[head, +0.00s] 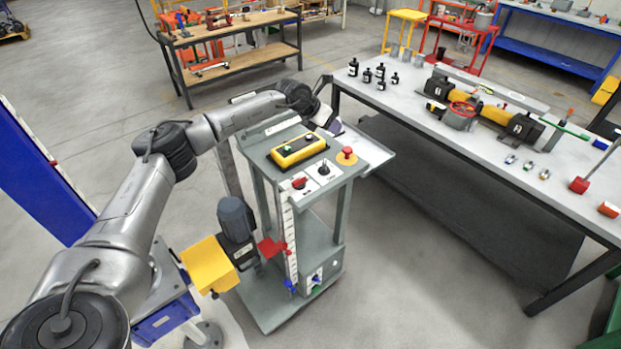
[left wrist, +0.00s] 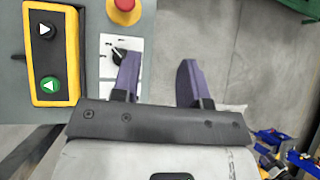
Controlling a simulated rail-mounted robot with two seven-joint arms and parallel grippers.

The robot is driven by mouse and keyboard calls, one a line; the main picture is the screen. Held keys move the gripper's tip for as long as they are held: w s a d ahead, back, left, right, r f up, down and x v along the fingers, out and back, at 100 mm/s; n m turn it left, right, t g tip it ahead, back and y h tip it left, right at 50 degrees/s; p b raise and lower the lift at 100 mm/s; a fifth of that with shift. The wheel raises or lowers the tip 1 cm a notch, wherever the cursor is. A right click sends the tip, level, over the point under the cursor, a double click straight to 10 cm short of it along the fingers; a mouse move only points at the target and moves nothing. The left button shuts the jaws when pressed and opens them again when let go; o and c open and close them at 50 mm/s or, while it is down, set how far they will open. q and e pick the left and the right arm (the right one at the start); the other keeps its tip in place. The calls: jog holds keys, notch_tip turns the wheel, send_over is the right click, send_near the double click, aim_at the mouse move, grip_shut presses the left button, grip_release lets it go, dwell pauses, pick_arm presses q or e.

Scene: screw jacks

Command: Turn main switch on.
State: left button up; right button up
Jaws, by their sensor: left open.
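A grey cart (head: 318,222) carries two rotary switches on white plates at its front corner: one with a red handle (head: 299,183) and one with a black knob (head: 323,169). I cannot read which label is the main switch. My left gripper (head: 331,125) is open and empty, above the cart's back right side. In the left wrist view my open fingers (left wrist: 158,78) stand apart; the left finger overlaps the black knob's white plate (left wrist: 108,70), with the black knob (left wrist: 119,54) just beside it. The red handle is not visible there. My right gripper is not in view.
On the cart top are a yellow control box (head: 299,150) with a green button and a red mushroom button (head: 347,156) on a yellow base. A grey workbench (head: 470,135) with a red handwheel stands to the right. Floor in front is free.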

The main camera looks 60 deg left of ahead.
pick_arm(q)
jog(key=s+a+f+g+y, duration=0.1)
jog(key=s+a+f+g, duration=0.1)
jog(key=s+f+g, duration=0.15)
jog(key=g, duration=0.5)
send_near(298, 180)
notch_tip(298, 180, down, 9)
jog(key=shift+s+d+f, duration=0.1)
jog(key=shift+s, duration=0.05)
grip_shut()
dwell(0.3)
